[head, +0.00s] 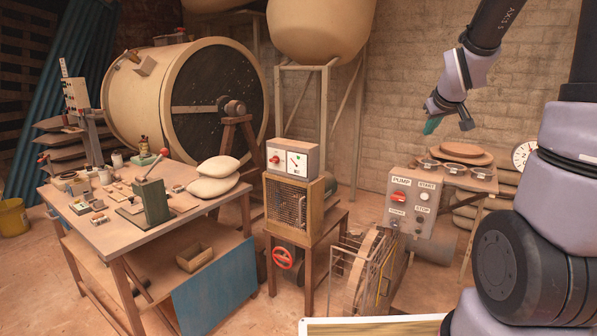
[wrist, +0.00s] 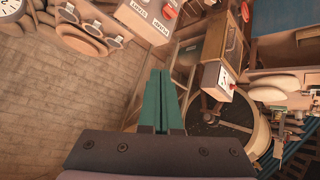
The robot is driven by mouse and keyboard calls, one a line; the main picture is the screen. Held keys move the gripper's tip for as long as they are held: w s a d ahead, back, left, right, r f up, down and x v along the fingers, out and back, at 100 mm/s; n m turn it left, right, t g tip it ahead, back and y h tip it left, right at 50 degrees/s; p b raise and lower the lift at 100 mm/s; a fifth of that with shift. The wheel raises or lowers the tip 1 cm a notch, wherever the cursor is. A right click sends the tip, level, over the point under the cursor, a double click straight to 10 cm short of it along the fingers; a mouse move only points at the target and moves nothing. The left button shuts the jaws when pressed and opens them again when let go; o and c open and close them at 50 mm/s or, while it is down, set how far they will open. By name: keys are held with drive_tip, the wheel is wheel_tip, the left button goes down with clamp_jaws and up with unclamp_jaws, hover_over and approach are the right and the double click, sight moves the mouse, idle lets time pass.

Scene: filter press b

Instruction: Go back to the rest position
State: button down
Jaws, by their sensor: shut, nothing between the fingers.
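My gripper (head: 432,126) is at the upper right of the head view, raised in the air in front of the brick wall. Its teal fingers (wrist: 160,100) point away from the wrist camera in the wrist view. The fingers are together, with nothing between them. The gripper is apart from every surface and object. The pump panel (head: 412,203), with a red knob and several labelled buttons, stands below the gripper in the head view.
A cluttered wooden workbench (head: 150,232) stands at the left, with a large drum (head: 165,92) behind it. A switch box on a wire-mesh cabinet (head: 292,202) stands in the middle. A small table with bowls (head: 462,182) is at the right. Air around the gripper looks clear.

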drive_tip(key=s+a+r+m+y, duration=0.1)
drive_tip(key=s+a+r+m, duration=0.1)
drive_tip(key=s, duration=0.6)
drive_tip(key=s+a+r+m+g+y, duration=0.1)
drive_tip(key=s+a+r+m, duration=0.1)
drive_tip(key=s+a, duration=0.3)
drive_tip(key=s+a+r+m+g+y, duration=0.1)
drive_tip(key=s+a+r, duration=0.3)
drive_tip(key=s, duration=0.7)
drive_tip(key=shift+s+a+m+y, duration=0.15)
drive_tip(key=shift+s+m+y, duration=0.2)
drive_tip(key=shift+m, duration=0.15)
